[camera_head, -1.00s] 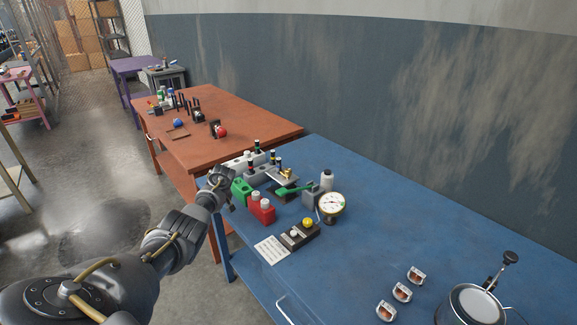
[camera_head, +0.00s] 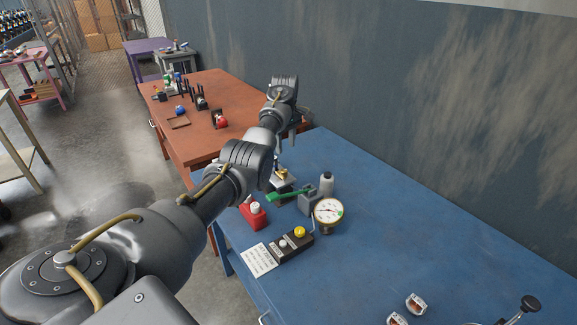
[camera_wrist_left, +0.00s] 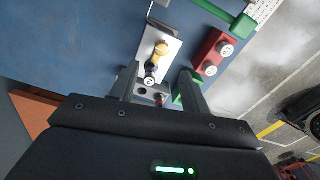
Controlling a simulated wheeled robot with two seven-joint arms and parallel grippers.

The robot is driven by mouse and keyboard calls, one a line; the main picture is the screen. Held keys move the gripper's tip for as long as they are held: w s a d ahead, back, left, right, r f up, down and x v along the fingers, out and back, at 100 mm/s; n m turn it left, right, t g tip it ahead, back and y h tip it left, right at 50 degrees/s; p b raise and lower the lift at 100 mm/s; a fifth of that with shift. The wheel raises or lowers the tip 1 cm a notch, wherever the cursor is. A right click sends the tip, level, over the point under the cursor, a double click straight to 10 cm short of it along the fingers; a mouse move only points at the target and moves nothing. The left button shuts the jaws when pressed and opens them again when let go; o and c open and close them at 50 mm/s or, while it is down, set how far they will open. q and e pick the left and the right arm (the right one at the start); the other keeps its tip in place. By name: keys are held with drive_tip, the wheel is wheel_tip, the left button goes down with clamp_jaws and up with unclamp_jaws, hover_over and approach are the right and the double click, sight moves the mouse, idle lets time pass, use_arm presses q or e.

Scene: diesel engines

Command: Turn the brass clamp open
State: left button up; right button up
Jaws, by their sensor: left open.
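The brass clamp (camera_head: 283,174) sits on a pale plate near the back left of the blue table, partly behind my arm in the head view. In the left wrist view the brass clamp (camera_wrist_left: 161,50) lies on the plate, just ahead of the fingers. My left gripper (camera_wrist_left: 160,84) is open, with a finger on each side and nothing held. In the head view the left gripper (camera_head: 292,138) is over the table's far left end, mostly hidden by its own wrist. My right gripper is not in view.
Close by are a green-handled lever (camera_head: 288,194), a red block with white caps (camera_head: 254,214), a dial gauge (camera_head: 328,211), a white bottle (camera_head: 326,182) and a black button box (camera_head: 291,245). An orange table (camera_head: 185,150) stands behind. The blue table's middle (camera_head: 420,230) is clear.

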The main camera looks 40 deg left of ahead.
sight(284, 170)
use_arm(q)
drive_tip(key=f, duration=0.2)
drive_tip(key=f+p, duration=0.1)
drive_tip(key=f, duration=0.1)
drive_tip(key=shift+s+a, duration=0.3)
drive_tip(key=shift+s, duration=0.1)
wheel_tip(284, 170, down, 5)
drive_tip(key=shift+w+f, duration=0.15)
drive_tip(key=shift+f, duration=0.6)
drive_tip(key=shift+d, duration=0.1)
drive_tip(key=c, duration=1)
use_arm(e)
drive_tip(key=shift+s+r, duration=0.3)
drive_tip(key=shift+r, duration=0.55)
